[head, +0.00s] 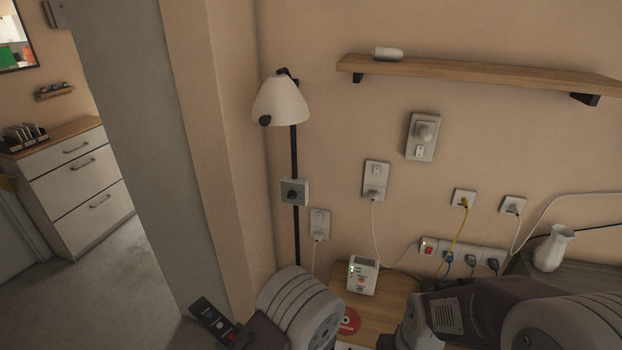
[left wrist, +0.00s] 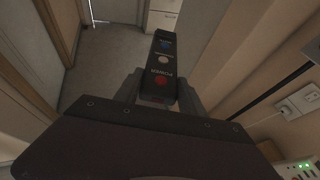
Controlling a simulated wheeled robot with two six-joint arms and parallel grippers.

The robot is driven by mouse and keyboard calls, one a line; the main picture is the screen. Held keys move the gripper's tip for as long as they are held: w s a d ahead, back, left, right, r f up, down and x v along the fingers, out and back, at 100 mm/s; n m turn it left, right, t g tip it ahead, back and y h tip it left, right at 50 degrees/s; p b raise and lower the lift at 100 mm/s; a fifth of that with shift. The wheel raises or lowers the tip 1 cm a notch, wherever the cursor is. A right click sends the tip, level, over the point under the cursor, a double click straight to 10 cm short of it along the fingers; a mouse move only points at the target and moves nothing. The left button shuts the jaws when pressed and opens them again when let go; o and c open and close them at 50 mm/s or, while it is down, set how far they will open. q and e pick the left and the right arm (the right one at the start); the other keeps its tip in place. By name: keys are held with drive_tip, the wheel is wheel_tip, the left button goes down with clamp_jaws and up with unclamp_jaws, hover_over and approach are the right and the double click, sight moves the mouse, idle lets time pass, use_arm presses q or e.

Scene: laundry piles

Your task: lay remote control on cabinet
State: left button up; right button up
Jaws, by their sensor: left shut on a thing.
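The black remote control (head: 210,318), with a red button, is held in my left gripper (head: 236,338) at the bottom of the head view. In the left wrist view the remote (left wrist: 161,62) sticks out forward between the two fingers of my left gripper (left wrist: 158,92), which are shut on its near end. A white cabinet with drawers (head: 85,185) and a wooden top stands far off at the left, beyond the wall corner. Part of a white cabinet (left wrist: 163,18) shows at the top of the left wrist view. My right gripper is not visible; only my right arm shows.
A wall corner (head: 190,150) stands between the cabinet and the socketed wall. A wooden surface (head: 378,312) with a white device (head: 362,276) lies ahead. A lamp (head: 281,102), a shelf (head: 480,75) and a white vase (head: 553,249) are nearby. Grey floor (head: 125,290) is open at left.

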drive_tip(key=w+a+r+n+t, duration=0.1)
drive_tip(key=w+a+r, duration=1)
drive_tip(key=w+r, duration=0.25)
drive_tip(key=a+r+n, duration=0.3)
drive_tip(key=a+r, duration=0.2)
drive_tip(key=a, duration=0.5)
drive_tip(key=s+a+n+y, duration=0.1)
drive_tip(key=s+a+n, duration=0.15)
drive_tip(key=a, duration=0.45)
use_arm(q)
drive_tip(key=s+d+r+m+t+h, duration=0.1)
drive_tip(key=d+r+m+t+h, duration=0.2)
drive_tip(key=d+r, duration=0.7)
drive_tip(key=shift+s+d+m+h, duration=0.3)
drive_tip(key=shift+m+h, duration=0.3)
drive_tip(key=shift+m, duration=0.2)
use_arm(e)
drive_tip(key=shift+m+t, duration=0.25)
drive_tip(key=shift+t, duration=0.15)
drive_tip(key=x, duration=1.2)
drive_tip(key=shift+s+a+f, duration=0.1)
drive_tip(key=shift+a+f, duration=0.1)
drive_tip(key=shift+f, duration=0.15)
